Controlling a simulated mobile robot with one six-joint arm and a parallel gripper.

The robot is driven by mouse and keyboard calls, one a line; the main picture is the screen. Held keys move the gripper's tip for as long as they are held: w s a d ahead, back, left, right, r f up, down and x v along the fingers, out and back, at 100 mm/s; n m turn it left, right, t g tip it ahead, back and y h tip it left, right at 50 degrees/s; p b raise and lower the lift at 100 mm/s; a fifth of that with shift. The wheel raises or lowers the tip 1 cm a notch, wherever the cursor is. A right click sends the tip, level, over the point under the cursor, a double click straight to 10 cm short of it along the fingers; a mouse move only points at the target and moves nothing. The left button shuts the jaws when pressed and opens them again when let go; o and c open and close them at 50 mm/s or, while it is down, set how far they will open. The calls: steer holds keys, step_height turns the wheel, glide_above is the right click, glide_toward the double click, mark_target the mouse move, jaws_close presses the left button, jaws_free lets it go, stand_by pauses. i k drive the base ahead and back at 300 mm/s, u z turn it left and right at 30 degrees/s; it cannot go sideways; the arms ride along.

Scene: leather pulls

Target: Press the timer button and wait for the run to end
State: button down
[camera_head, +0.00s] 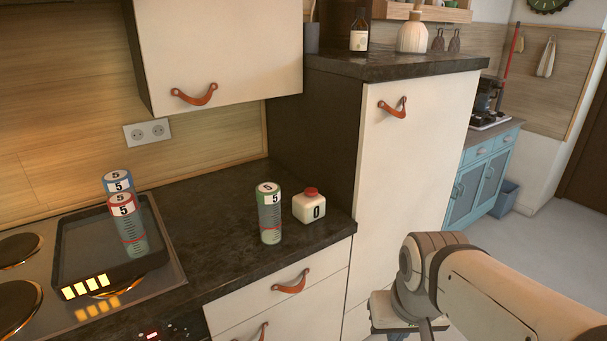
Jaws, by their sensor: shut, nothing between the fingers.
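The timer (309,208) is a small white block with a red button (311,191) on top and a black 0 on its front. It stands upright on the dark counter, near the right front corner. My gripper (427,328) is at the bottom of the view, to the right of the counter and lower in the picture than the timer. It is shut and empty, apart from the button; its fingertips are partly cut off by the frame edge.
A green-topped cylinder marked 5 (269,213) stands just left of the timer. Red-topped (127,226) and blue-topped (117,182) cylinders, also marked 5, stand in a black tray (66,243) with several lit yellow bars, on the hob. A tall cabinet (410,170) rises behind right.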

mark_target(310, 192)
steer(key=z, duration=0.05)
steer(key=i, duration=1)
steer(key=u, duration=0.05)
